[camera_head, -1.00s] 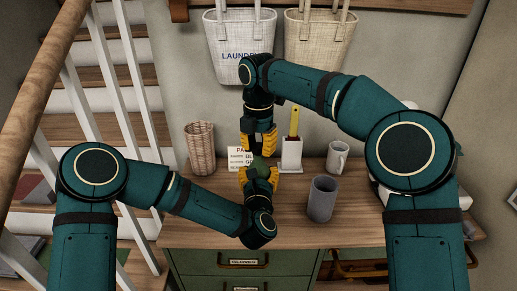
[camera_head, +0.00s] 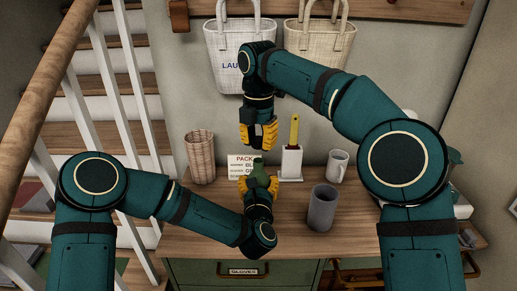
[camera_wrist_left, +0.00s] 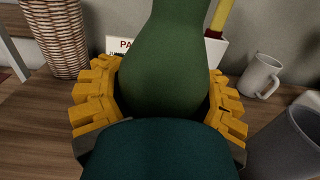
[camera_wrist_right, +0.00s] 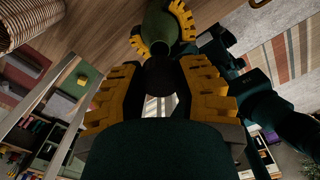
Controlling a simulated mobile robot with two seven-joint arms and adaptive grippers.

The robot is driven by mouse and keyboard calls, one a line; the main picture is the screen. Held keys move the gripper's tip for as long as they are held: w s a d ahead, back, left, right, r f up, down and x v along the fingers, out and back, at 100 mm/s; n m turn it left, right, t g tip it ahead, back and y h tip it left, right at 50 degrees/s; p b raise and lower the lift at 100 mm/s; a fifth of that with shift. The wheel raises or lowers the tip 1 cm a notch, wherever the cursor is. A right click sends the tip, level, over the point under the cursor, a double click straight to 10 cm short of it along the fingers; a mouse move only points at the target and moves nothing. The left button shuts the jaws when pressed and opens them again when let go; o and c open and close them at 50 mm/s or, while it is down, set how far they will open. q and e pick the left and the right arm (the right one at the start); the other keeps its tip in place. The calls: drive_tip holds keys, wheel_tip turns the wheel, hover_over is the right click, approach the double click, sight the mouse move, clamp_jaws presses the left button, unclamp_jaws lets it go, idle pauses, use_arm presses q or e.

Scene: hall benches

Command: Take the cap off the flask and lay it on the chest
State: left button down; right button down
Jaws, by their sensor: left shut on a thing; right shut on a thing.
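The green flask (camera_head: 257,168) stands upright over the wooden-topped chest (camera_head: 290,212). My left gripper (camera_head: 258,187) is shut around its body; the flask (camera_wrist_left: 165,65) fills the middle of the left wrist view. My right gripper (camera_head: 259,146) is just above the flask, pointing down. In the right wrist view it is shut on the dark round cap (camera_wrist_right: 160,77), which sits between its yellow fingers. The flask's neck (camera_wrist_right: 162,35) shows beyond the cap there, apparently clear of it. In the head view the fingers hide the cap.
A wicker basket (camera_head: 200,158) and a printed card (camera_head: 238,162) stand at the back left. A white holder (camera_head: 291,163) with a yellow-handled tool, a white mug (camera_head: 338,166) and a grey cup (camera_head: 321,208) stand right. The chest top between flask and grey cup is bare.

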use_arm(q)
unclamp_jaws()
